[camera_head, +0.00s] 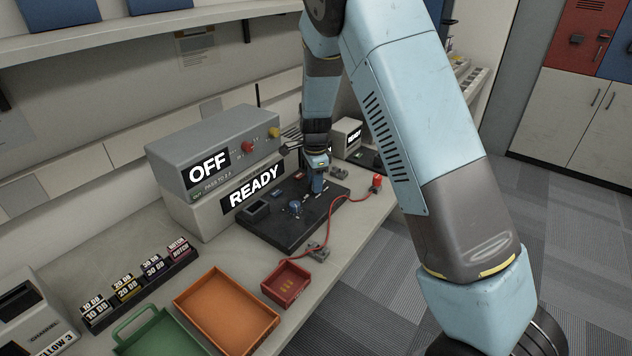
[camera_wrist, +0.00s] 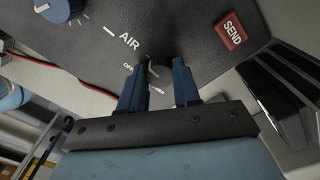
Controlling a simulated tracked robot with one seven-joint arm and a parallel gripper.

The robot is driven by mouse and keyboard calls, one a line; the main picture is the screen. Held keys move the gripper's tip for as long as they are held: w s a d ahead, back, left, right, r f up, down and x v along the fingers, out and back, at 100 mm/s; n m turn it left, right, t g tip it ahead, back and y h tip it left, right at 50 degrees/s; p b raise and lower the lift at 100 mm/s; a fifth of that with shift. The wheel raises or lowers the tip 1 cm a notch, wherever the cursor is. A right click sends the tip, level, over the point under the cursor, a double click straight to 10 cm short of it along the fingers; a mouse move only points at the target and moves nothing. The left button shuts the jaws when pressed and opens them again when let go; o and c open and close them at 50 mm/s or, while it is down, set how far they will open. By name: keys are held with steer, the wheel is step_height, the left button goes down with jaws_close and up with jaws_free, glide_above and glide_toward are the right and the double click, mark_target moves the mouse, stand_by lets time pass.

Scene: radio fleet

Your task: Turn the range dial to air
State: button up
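The dark panel (camera_head: 272,236) lies flat on the bench. A blue dial (camera_wrist: 60,8) with a white pointer line is cut off at the wrist view's top left corner; it also shows in the head view (camera_head: 295,207). White ticks run from it towards the word AIR (camera_wrist: 130,40). A small dark knob (camera_wrist: 160,72) with an OFF label beside it lies between my fingertips. My gripper (camera_wrist: 160,70) points down at the panel, its blue fingers apart on either side of this knob; I see no clear contact. It also shows in the head view (camera_head: 318,186).
A red SEND button (camera_wrist: 231,31) is on the panel near my gripper. A grey unit reading OFF (camera_head: 208,168) sits on one reading READY (camera_head: 254,188) behind the panel. A red cable (camera_head: 335,208) runs along the bench. Orange (camera_head: 227,310) and red (camera_head: 286,284) trays stand in front.

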steer(key=o, duration=0.5)
steer(key=shift+c, duration=0.2)
step_height(320, 180, up, 14)
steer(key=shift+f, duration=0.15)
stand_by(0.4)
